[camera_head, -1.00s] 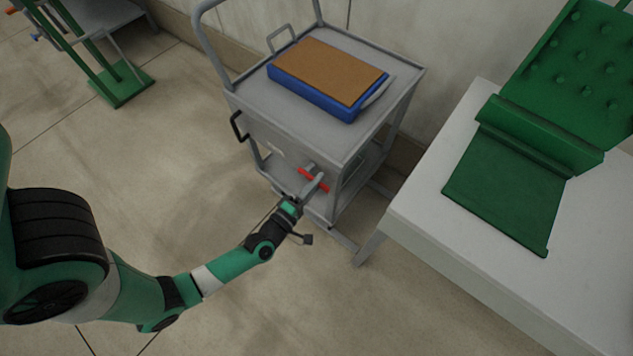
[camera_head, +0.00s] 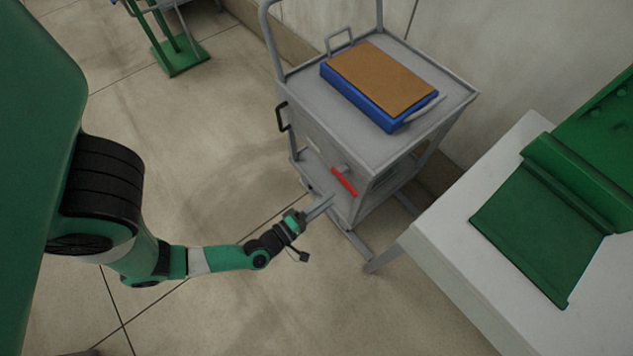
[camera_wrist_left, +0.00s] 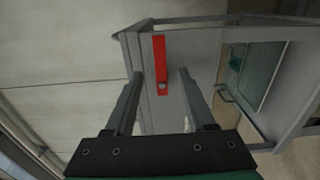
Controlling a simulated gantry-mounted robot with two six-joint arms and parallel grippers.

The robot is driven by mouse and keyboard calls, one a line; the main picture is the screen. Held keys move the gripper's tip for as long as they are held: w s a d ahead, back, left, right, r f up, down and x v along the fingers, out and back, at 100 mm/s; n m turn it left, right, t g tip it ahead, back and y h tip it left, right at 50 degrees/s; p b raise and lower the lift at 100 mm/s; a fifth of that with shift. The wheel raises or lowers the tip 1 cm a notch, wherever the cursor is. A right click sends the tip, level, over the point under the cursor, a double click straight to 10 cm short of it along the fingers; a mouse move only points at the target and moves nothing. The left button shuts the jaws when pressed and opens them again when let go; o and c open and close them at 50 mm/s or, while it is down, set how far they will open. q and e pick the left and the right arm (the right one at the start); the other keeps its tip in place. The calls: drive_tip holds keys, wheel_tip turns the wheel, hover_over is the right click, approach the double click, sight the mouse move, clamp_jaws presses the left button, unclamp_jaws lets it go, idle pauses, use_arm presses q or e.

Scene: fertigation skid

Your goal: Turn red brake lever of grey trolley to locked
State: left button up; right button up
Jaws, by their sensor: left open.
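The grey trolley (camera_head: 325,146) stands against the wall in the head view. Its red brake lever (camera_head: 343,181) is on the lower part of its front side and lies at a slant. In the left wrist view the red lever (camera_wrist_left: 160,64) shows ahead of the jaws, with a round pivot at one end. My left gripper (camera_head: 327,203) is open and empty, just short of the lever and a little below and left of it. In the left wrist view its two fingers (camera_wrist_left: 158,78) stand wide apart, with the lever between them in the picture. I see no contact. My right gripper is not in view.
A blue case with a brown top (camera_head: 385,82) lies on the trolley's top. A black handle (camera_head: 281,117) sticks out from the trolley's left side. A white table (camera_head: 451,250) with a green padded piece (camera_head: 540,235) stands at the right.

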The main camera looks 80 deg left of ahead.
use_arm(q)
drive_tip(key=p+v, duration=0.1)
drive_tip(key=v, duration=0.3)
drive_tip(key=shift+w, duration=0.1)
idle(0.5)
